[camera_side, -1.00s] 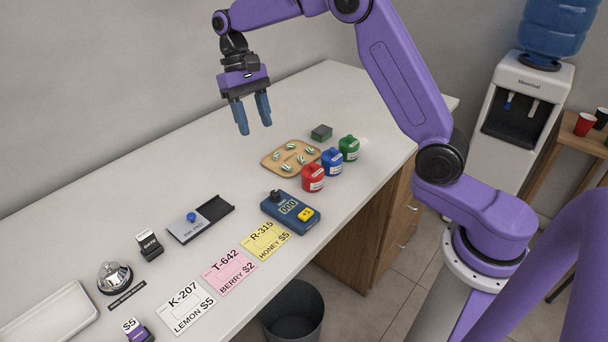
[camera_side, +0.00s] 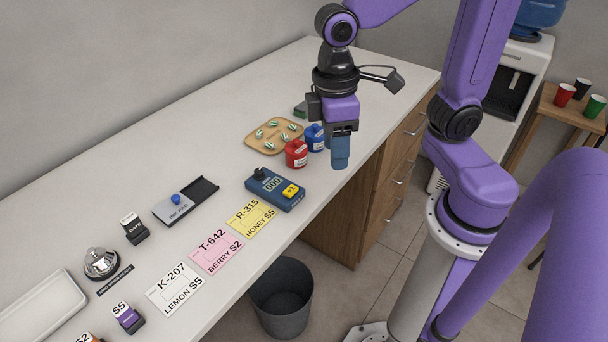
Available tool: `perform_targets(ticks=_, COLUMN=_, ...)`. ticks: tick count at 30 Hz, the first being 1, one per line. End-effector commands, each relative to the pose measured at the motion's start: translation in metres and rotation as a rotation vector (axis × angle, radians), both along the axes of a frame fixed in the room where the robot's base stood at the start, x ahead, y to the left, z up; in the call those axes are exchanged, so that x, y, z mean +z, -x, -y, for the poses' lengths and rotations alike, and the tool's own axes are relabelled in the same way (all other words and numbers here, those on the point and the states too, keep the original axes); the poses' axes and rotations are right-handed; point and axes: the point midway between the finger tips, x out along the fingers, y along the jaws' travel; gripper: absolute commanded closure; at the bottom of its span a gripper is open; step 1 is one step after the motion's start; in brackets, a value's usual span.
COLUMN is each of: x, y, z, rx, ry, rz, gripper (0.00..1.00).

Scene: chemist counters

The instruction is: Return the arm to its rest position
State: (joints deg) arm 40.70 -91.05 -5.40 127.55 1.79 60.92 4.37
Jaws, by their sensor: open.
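My gripper (camera_side: 341,160) hangs in the air with its blue fingers pointing down, near the front edge of the white counter (camera_side: 190,131). It is empty. From this angle the two fingers overlap.
A wooden tray (camera_side: 257,147) with several striped sweets lies behind the bottles. A blue counter device (camera_side: 272,190), price cards (camera_side: 215,251) and a bell (camera_side: 100,263) stand further left. A bin (camera_side: 282,295) stands on the floor. A water cooler (camera_side: 512,83) is at the back right.

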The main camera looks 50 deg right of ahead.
Motion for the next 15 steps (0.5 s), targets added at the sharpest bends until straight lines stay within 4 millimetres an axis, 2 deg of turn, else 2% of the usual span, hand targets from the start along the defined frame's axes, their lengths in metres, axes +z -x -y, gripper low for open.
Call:
perform_targets(ticks=1, x=-0.003, y=0.016, z=0.007, rx=0.051, ry=-0.009, rz=0.012, gripper=0.51)
perform_targets(ticks=6, x=-0.013, y=0.054, z=0.025, rx=0.198, ry=-0.036, rz=0.045, gripper=0.51)
perform_targets(ticks=10, x=-0.019, y=0.072, z=0.035, rx=0.273, ry=-0.051, rz=0.061, gripper=0.51)
perform_targets(ticks=15, x=-0.023, y=0.081, z=0.04, rx=0.312, ry=-0.058, rz=0.068, gripper=0.51)
